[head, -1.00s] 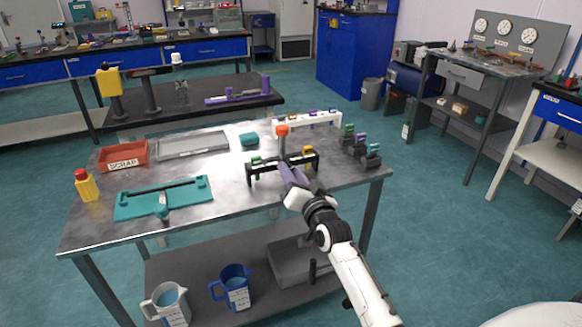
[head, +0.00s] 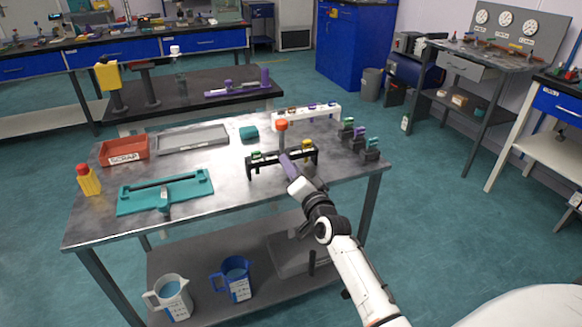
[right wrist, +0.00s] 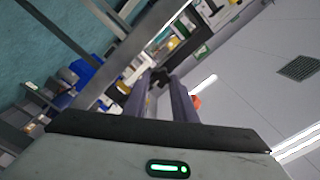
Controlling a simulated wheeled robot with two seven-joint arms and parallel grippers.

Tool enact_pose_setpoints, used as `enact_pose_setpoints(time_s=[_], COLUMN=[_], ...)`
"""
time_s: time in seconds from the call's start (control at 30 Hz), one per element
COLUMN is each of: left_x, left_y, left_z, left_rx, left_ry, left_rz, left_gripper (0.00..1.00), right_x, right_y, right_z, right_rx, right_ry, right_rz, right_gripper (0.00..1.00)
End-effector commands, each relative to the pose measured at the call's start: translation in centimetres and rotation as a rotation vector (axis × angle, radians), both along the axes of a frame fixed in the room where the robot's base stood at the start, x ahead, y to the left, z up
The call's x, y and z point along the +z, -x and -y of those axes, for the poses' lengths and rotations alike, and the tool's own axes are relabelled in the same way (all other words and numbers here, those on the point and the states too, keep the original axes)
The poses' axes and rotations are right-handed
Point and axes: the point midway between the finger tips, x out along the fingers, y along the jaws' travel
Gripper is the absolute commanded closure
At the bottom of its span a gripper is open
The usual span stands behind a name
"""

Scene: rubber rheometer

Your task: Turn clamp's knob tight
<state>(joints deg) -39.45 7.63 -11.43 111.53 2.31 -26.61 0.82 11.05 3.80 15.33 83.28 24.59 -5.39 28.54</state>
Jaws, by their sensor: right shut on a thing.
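My right gripper (head: 285,158) reaches in from the lower right to the black rack (head: 257,160) on the metal table. Its purple-grey fingers are shut on a small dark piece (right wrist: 158,78), seen between the fingertips in the right wrist view. I cannot tell whether this piece is a clamp's knob; the fingers hide most of it. A red-orange knob (head: 281,125) on a grey post stands just behind the rack; an orange patch shows beside the fingers in the right wrist view (right wrist: 196,101). My left gripper is not in view.
A teal fixture (head: 190,192), a red scrap bin (head: 124,149), a grey tray (head: 195,138) and a yellow bottle (head: 89,181) occupy the left. The table front is clear.

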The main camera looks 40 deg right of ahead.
Motion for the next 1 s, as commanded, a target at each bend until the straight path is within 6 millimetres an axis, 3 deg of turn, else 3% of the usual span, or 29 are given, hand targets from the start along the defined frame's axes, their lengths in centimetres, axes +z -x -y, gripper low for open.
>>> enact_pose_setpoints(time_s=[0.13,0.17,0.27,0.63,1.0], left_x=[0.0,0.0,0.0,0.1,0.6], left_y=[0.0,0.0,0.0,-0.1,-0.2], left_z=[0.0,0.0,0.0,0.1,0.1], left_rx=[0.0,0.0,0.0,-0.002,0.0], left_ry=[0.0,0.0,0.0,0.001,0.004], left_rz=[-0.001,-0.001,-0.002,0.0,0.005], left_gripper=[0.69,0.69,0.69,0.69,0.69], right_x=[-0.1,-0.1,-0.1,-0.1,-0.1], right_y=[0.0,0.0,0.0,0.6,7.2], right_z=[0.0,0.0,0.0,-0.2,-1.8], right_rx=[0.001,0.001,0.001,0.001,0.0], right_ry=[-0.002,-0.002,-0.001,0.0,-0.001], right_rz=[-0.001,-0.001,-0.002,-0.002,-0.003], right_gripper=[0.98,0.71,0.57,0.57,0.57])
